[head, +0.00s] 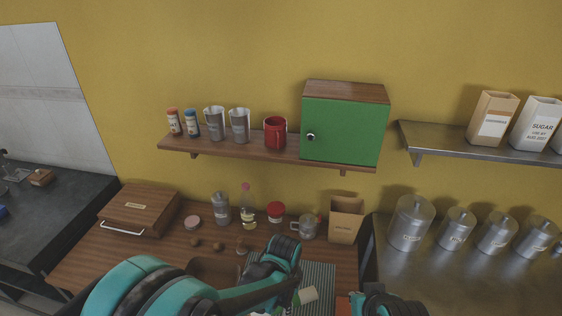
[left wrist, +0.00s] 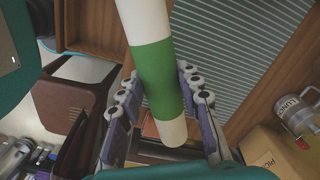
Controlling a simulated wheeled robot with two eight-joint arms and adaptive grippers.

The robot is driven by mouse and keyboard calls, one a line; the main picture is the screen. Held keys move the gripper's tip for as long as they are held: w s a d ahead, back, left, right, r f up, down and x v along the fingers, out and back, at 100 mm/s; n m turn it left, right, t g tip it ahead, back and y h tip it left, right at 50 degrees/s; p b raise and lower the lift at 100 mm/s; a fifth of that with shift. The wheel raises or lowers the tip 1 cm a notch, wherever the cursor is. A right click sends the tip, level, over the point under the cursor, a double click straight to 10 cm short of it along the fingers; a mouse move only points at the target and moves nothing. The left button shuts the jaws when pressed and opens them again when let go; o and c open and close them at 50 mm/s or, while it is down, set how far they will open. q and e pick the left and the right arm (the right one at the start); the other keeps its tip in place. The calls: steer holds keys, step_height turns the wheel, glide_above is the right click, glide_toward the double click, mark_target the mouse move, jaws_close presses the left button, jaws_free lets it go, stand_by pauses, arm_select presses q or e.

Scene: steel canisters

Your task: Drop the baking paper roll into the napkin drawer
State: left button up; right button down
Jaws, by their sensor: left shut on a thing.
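The baking paper roll (left wrist: 155,75) is white with a green band and lies between the fingers of my left gripper (left wrist: 161,108) in the left wrist view. That gripper is shut on it. In the head view a pale end of the roll (head: 308,295) shows beside my left gripper, over a grey striped mat (head: 322,272). My right gripper (head: 382,304) shows at the bottom edge of the head view; its fingertips are hidden. I cannot make out a drawer marked for napkins.
A wooden box with a handle (head: 140,208) stands at the counter's left. Jars, a glass mug (head: 308,228) and a cardboard box (head: 345,220) line the back. A shelf (head: 265,154) with a green cabinet (head: 340,130) hangs above. Steel canisters (head: 410,222) stand right.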

arm_select(q)
steer(key=w+a+n, duration=0.1)
steer(key=a+n, duration=0.3)
steer(key=a, duration=0.2)
steer(key=w+a+n, duration=0.1)
steer(key=a+n, duration=0.4)
steer(key=a, duration=0.1)
steer(key=w+a+r+n, duration=0.1)
steer(key=w+a+n, duration=0.1)
steer(key=a+n, duration=0.3)
steer(key=shift+a, duration=1)
